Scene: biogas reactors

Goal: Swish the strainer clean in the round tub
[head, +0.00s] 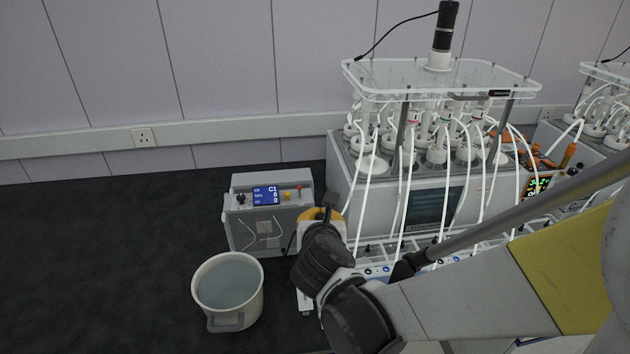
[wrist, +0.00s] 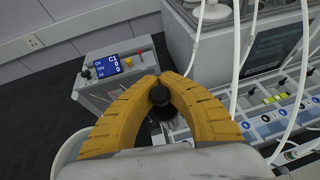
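The round tub (head: 238,309) is cream-coloured, with a grey handle at its front and greyish water inside. My gripper (wrist: 159,82) has yellow fingers drawn close together around a black, round-ended handle (wrist: 160,97), seen nearly end-on. It appears to be the strainer's handle; its mesh part is hidden. In the head view a dark stub of it (head: 327,206) rises above the yellow finger. My gripper is right of the tub, apart from it.
A grey control box (head: 262,215) with a blue display stands behind the tub. A reactor unit (head: 345,190) with white tubes and a clear top plate (head: 440,78) stands right of it. Tubes hang close to my arm. Floor left of the tub is clear.

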